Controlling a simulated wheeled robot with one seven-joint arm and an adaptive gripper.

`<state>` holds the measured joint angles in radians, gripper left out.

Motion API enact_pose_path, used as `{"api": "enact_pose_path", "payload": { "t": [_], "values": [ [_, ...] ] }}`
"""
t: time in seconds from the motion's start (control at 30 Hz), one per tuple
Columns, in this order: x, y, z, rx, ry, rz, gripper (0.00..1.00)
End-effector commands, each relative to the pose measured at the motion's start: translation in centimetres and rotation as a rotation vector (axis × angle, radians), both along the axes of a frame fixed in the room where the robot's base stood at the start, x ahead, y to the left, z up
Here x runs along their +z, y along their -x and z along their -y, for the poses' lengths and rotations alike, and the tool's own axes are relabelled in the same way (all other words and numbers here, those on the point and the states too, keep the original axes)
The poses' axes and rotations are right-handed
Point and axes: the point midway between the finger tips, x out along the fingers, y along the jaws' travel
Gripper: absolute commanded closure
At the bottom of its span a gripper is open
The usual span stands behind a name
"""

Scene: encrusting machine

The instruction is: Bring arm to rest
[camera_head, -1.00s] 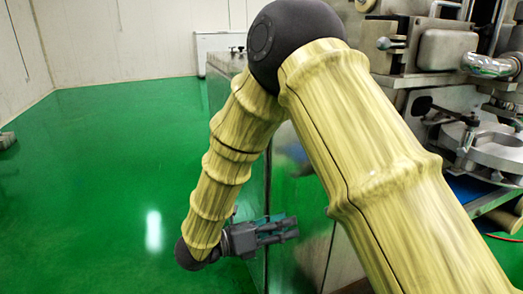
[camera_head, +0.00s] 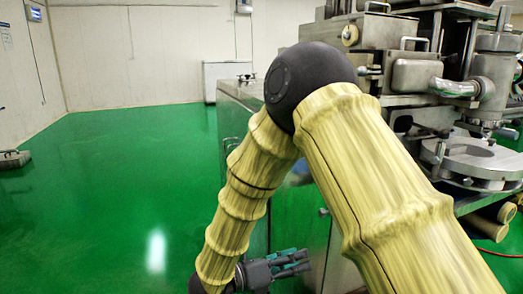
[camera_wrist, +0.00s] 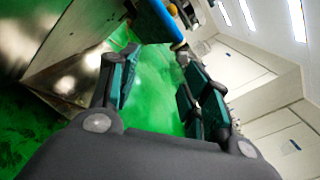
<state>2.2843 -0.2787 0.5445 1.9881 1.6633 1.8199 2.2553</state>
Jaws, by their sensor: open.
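My arm crosses the head view, bent at a dark round joint, with its forearm hanging down. My gripper (camera_head: 290,262) is at the lower middle of the head view, beside the front of the steel cabinet (camera_head: 300,222), its fingers pointing right. Whether it touches the cabinet I cannot tell. In the wrist view my gripper (camera_wrist: 155,90) has its two dark green fingers apart, with green floor showing between them and nothing held.
The encrusting machine (camera_head: 425,75) stands at the right, with a round metal plate (camera_head: 472,158) on its near side. A red cable (camera_head: 500,253) lies on the floor. A white box (camera_head: 226,75) stands by the back wall.

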Motion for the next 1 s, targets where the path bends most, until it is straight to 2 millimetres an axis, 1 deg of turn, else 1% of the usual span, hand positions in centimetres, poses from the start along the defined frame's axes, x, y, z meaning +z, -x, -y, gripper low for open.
{"api": "enact_pose_path", "payload": {
  "t": [0.27, 0.37, 0.47, 0.57, 0.6, 0.73, 0.87, 0.9, 0.97, 1.0],
  "values": [
    [-3.8, -1.5, 2.0, 0.115, 0.047, -0.213, 0.52],
    [-5.7, -2.0, 3.0, 0.173, 0.074, -0.320, 0.52],
    [-8.3, -2.5, 4.2, 0.253, 0.115, -0.462, 0.52],
    [-11.8, -2.7, 5.6, 0.362, 0.174, -0.647, 0.52],
    [-13.3, -2.7, 6.1, 0.413, 0.204, -0.728, 0.52],
    [-18.3, -1.9, 7.6, 0.586, 0.308, -0.989, 0.52],
    [-23.3, 0.1, 8.9, 0.774, 0.428, -1.242, 0.52],
    [-24.8, 0.9, 9.3, 0.835, 0.467, -1.317, 0.52],
    [-27.0, 2.4, 9.8, 0.933, 0.529, -1.427, 0.52],
    [-28.5, 3.6, 10.1, 1.000, 0.572, -1.498, 0.52]
  ]
}}
